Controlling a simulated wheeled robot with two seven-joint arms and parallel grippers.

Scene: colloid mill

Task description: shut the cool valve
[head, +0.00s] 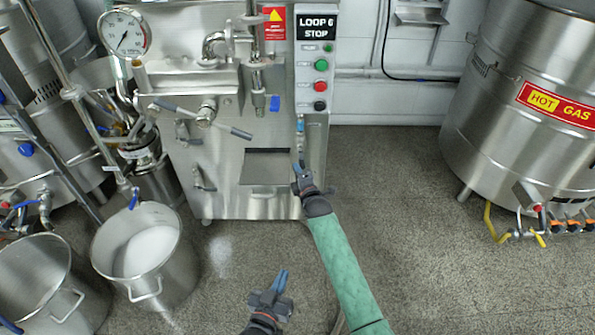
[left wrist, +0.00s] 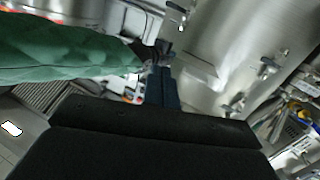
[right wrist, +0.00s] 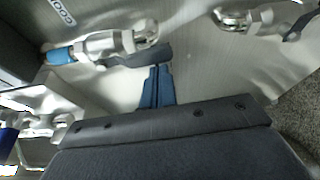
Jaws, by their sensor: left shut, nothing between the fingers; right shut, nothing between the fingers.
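The cool valve (right wrist: 115,42) is a silver fitting with a blue end and a dark lever, beside a partly visible "COOL" label in the right wrist view. In the head view it is a small fitting (head: 300,127) low on the machine's right panel. My right gripper (head: 297,165) is shut and empty just below it. In the right wrist view its blue fingertips (right wrist: 156,70) are at the underside of the lever; I cannot tell whether they touch. My left gripper (head: 281,273) is shut and empty over open floor, its fingers (left wrist: 162,80) showing in the left wrist view.
The steel mill (head: 228,165) has a button panel (head: 317,65) above the valve and a long cross handle (head: 205,116) to its left. A second fitting (right wrist: 250,18) is near the valve. Pots (head: 145,250) stand left, a hot gas tank (head: 535,80) right. The floor between is clear.

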